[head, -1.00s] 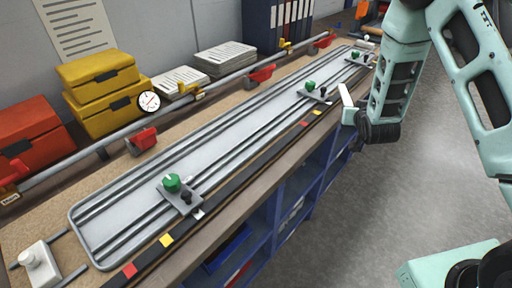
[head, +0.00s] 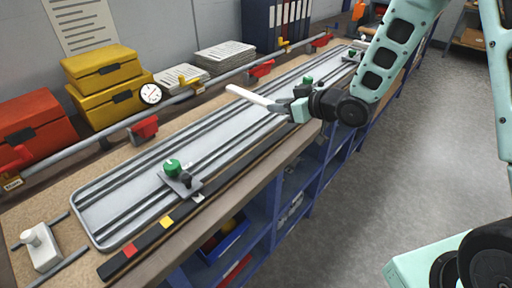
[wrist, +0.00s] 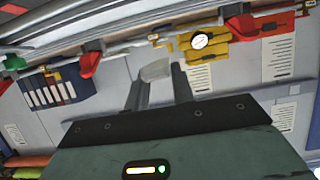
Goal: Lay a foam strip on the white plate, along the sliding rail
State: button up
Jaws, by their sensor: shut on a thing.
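A long pale plate (head: 125,197) with a raised rim lies along the bench, with grey rails (head: 216,157) running lengthwise on it. My gripper (head: 284,106) is shut on a white foam strip (head: 248,96) and holds it over the plate's middle-to-far part. The strip sticks out to the left of the fingers, tilted; I cannot tell its exact height. In the wrist view, the pale strip (wrist: 156,70) shows between the two dark fingers. A slider with a green knob (head: 173,168) sits on the near part of the rails. My gripper partly hides the plate's far part.
A long pipe with red clamps (head: 143,129) runs behind the plate. Yellow boxes (head: 108,90), a red box (head: 32,128) and paper stacks stand behind it. A white block with a knob (head: 42,250) sits at the near left. Grey floor is free at right.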

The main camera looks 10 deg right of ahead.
jog(key=shift+s+d+f+b, duration=0.15)
jog(key=shift+s+f+b, duration=0.1)
jog(key=shift+b, duration=1)
jog(key=shift+f, duration=0.3)
notch_tip(320, 180, down, 9)
jog(key=shift+f, duration=0.1)
jog(key=shift+f+b, duration=0.55)
jog(key=o, duration=1)
jog(key=shift+c, duration=0.2)
jog(key=shift+r, duration=0.1)
